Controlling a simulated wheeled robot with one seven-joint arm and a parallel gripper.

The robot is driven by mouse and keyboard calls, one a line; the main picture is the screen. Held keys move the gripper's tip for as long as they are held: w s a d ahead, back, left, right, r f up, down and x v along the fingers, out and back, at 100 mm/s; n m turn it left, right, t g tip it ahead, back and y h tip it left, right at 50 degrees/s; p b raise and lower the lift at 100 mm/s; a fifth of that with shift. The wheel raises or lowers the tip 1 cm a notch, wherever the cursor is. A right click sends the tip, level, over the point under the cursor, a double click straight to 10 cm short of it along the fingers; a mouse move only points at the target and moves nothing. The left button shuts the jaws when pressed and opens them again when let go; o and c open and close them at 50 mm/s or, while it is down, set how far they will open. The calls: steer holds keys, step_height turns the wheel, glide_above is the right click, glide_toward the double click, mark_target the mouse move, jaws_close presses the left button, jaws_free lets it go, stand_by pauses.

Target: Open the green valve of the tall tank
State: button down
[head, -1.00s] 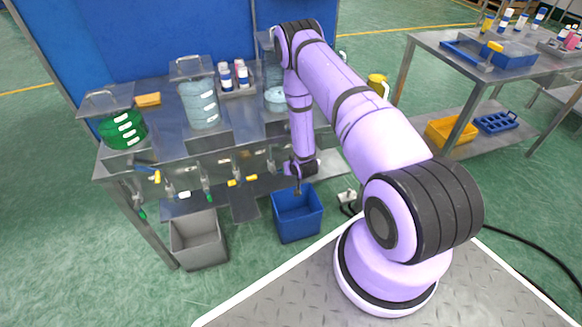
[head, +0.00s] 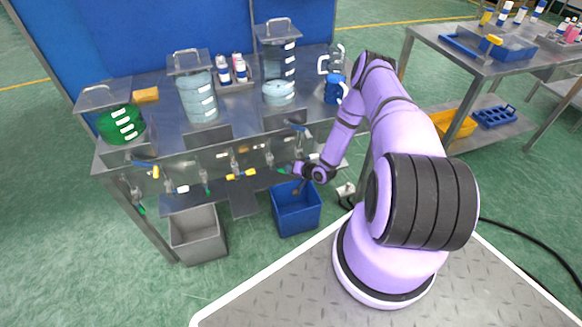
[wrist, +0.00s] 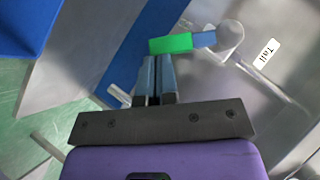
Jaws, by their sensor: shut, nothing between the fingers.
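The tall clear tank (head: 281,58) stands at the back of the metal bench, right of the other tanks, with graduation marks and a lid. The green valve handle (wrist: 172,43) shows in the wrist view, joined to a blue piece beside a round metal fitting. A plate labelled "Tall" (wrist: 267,53) is to its right. My gripper (wrist: 157,62) is shut and empty, its fingertips right at the green handle's lower edge; I cannot tell whether they touch. In the head view my gripper (head: 291,171) is at the bench's front, above the blue bin, and mostly hides the valve.
Several other valves line the bench front, including a yellow-handled one (head: 241,175). A blue bin (head: 296,210) and a grey bin (head: 197,236) stand below. A second table (head: 470,65) stands at right.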

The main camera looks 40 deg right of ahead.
steer(key=shift+m+t+y, duration=0.5)
steer(key=shift+m+y, duration=0.2)
steer(key=shift+y, duration=0.2)
steer(key=shift+w+a+f, duration=0.25)
steer(key=shift+a+f, duration=0.65)
steer(key=shift+f, duration=0.1)
steer(key=shift+w+a+f, duration=0.25)
steer(key=shift+a+f, duration=0.6)
steer(key=shift+f, duration=0.15)
steer(key=shift+a, duration=0.15)
